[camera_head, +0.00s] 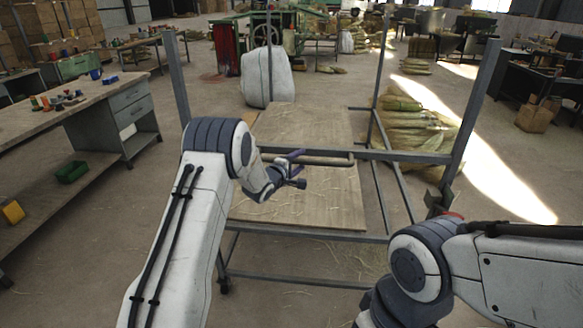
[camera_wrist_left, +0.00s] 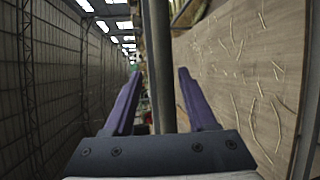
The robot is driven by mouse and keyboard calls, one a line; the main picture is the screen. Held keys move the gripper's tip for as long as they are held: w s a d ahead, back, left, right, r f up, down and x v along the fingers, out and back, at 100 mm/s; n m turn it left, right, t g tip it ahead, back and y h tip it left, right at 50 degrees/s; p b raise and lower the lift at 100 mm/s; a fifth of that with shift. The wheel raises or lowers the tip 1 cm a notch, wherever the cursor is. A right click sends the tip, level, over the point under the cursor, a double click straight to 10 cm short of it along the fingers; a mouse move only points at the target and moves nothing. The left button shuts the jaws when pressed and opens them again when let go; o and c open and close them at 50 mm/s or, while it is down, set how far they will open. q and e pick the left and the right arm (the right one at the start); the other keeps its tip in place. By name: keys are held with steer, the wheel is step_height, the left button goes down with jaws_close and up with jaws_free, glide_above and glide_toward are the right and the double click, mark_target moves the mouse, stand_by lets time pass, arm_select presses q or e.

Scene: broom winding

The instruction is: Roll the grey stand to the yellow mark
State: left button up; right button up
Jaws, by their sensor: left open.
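The grey stand (camera_head: 473,112) is a metal frame with tall uprights and a wooden board low inside it, in front of me in the head view. A dark handle bar (camera_head: 330,162) is on its near side. My left gripper (camera_head: 298,169) is at this bar, open. In the left wrist view the bar (camera_wrist_left: 158,70) runs between the two purple fingers, with gaps on both sides. My right arm shows at the lower right, apart from the stand, but its gripper is out of view. I cannot make out a yellow mark on the floor.
A workbench (camera_head: 100,98) with drawers stands at the left. A white sack (camera_head: 267,78) stands behind the stand. Broom straw bundles (camera_head: 415,130) lie behind its right side. A cardboard box (camera_head: 537,115) is farther right. Bare floor lies between the workbench and the stand.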

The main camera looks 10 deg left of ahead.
arm_select(q)
steer(key=v, duration=0.6)
steer(key=shift+s+b, duration=0.35)
steer(key=shift+b, duration=0.05)
steer(key=shift+r, duration=0.2)
